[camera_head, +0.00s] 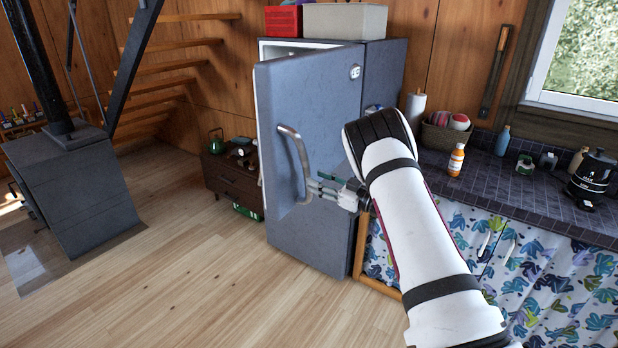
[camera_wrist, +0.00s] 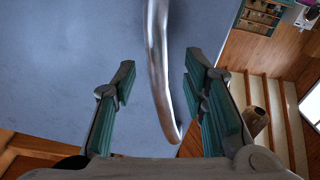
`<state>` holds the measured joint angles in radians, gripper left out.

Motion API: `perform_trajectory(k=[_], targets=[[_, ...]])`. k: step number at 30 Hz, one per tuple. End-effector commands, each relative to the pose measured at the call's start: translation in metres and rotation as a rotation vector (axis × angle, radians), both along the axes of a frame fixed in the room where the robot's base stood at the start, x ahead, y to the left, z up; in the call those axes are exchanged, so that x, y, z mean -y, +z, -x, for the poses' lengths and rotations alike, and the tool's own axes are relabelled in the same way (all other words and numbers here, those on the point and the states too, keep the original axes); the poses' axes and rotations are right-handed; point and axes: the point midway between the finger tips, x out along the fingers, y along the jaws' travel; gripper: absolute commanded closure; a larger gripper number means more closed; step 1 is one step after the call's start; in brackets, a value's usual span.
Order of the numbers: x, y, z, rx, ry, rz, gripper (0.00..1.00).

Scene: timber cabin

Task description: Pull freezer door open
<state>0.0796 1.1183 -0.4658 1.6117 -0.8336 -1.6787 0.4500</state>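The grey-blue freezer door (camera_head: 325,105) stands partly open in the head view. Its left edge is swung out from the cabinet (camera_head: 388,75), and a pale inner rim shows along the top. The curved metal handle (camera_head: 297,150) is on the door's left side. My gripper (camera_head: 316,189) is at the lower part of the handle, reaching in from the right. In the wrist view my gripper (camera_wrist: 158,78) is open, its green-padded fingers apart on either side of the handle (camera_wrist: 158,60). Gaps show between handle and pads. The freezer's inside is mostly hidden by the door.
A counter (camera_head: 455,185) with a bottle (camera_head: 456,160), basket and kettle is right of the freezer. A low brown cabinet (camera_head: 232,180) stands left behind the door. A grey stove (camera_head: 75,190) is farther left. The wooden floor (camera_head: 190,270) in front of the door is clear.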

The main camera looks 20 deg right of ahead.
Motion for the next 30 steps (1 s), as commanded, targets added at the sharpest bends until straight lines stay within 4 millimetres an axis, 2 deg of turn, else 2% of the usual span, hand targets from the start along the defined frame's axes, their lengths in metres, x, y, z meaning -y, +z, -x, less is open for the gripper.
perform_trajectory(k=[6,12,30], targets=[[0.027,-0.002,0.033,-0.001,-0.003,-0.002,0.6],[0.04,-0.004,0.049,0.0,0.0,-0.001,0.6],[0.042,-0.002,0.051,0.002,-0.003,0.002,0.6]])
